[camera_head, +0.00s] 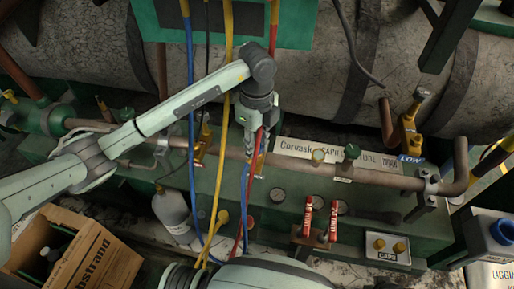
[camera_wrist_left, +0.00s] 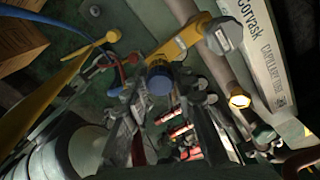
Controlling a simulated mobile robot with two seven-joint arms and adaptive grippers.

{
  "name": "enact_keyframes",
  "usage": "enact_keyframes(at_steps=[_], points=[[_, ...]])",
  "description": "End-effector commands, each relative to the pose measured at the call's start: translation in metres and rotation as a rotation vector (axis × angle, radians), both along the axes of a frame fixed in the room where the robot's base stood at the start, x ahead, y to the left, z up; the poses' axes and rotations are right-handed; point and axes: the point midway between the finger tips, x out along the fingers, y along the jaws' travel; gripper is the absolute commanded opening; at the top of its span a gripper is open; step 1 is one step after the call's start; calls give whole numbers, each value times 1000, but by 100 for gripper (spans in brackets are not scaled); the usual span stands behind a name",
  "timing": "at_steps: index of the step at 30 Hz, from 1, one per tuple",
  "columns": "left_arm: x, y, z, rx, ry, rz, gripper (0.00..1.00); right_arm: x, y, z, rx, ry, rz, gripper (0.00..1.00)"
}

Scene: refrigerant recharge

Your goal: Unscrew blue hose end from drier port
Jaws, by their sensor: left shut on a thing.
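The blue hose (camera_head: 190,90) hangs from the top in the head view, loops low over the green bench and rises again towards my left gripper (camera_head: 254,150). The gripper points down beside the Corvask drier label. In the left wrist view its fingers (camera_wrist_left: 160,98) are shut around the blue hose end (camera_wrist_left: 158,82). The hose end sits at a brass port fitting (camera_wrist_left: 185,38); I cannot tell whether the thread is engaged. The fingers hide much of the joint in the head view. My right gripper is not in view.
Yellow (camera_head: 228,90) and red (camera_head: 245,200) hoses hang close to the gripper. A horizontal pipe (camera_head: 345,178) runs along the green bench. Two red tubes (camera_head: 307,215) stand at right, near a caps tray (camera_head: 388,258). A white bottle (camera_head: 172,210) and cardboard box (camera_head: 95,250) are at left.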

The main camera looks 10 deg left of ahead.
Motion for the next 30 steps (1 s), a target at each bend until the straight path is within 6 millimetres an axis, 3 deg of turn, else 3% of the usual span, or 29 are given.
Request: enact_keyframes(at_steps=[16,30], points=[[1,0,28,0,-3,0,0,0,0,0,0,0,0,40],[0,0,29,0,-1,0,0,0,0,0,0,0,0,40]])
